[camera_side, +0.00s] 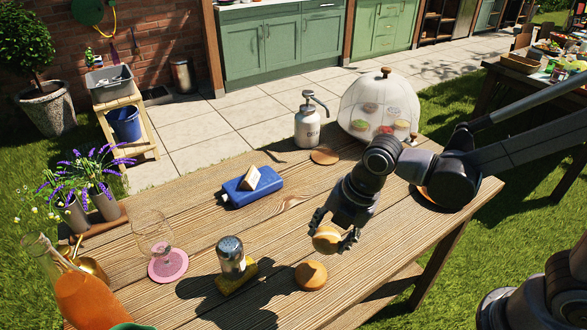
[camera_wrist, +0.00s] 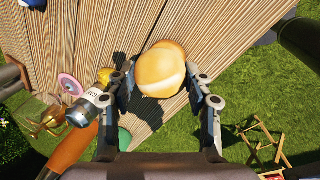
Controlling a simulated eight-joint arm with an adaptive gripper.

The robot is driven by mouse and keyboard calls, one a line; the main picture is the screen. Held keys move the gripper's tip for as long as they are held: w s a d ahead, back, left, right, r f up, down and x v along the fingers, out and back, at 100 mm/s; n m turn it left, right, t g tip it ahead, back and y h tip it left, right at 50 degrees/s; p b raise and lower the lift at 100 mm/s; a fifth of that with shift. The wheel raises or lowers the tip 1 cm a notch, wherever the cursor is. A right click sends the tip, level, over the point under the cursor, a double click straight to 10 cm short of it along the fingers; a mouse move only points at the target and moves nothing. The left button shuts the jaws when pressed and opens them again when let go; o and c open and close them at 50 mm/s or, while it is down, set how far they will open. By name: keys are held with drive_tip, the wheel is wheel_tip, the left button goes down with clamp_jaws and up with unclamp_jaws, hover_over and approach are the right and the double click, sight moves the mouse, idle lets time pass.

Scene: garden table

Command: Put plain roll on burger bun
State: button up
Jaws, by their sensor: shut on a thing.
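My gripper (camera_side: 335,240) is shut on the plain roll (camera_side: 325,239), a rounded golden-tan roll. The gripper holds it above the table, near the front right edge. The burger bun (camera_side: 311,274), round and orange-brown, lies on the planks below and slightly left of the held roll in the side view. The two are apart in that view. In the wrist view the held roll (camera_wrist: 160,76) sits between both fingers. A second rounded edge shows behind its upper part, and I cannot tell whether it is the bun.
A metal-topped shaker (camera_side: 231,255) stands on a yellow sponge (camera_side: 236,277) left of the bun. A glass on a pink coaster (camera_side: 168,266), a blue block (camera_side: 252,190), a soap pump bottle (camera_side: 307,128) and a clear dome (camera_side: 379,100) stand farther off. The table's right edge is close.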

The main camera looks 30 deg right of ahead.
sight(318, 245)
drive_tip(key=a+f, duration=0.2)
drive_tip(key=a, duration=0.1)
drive_tip(key=shift+a, duration=0.15)
drive_tip(key=shift+f, duration=2.05)
drive_tip(key=shift+f, duration=0.1)
drive_tip(key=o, duration=0.9)
drive_tip(key=v, duration=1.2)
drive_tip(key=s+d+r+m+t+h, duration=0.1)
drive_tip(key=d+r+m+t, duration=0.2)
drive_tip(key=d+m, duration=1.5)
drive_tip(key=m+t, duration=0.1)
drive_tip(key=m, duration=0.4)
drive_tip(key=shift+s+m+h, duration=0.15)
drive_tip(key=shift+m+h, duration=0.15)
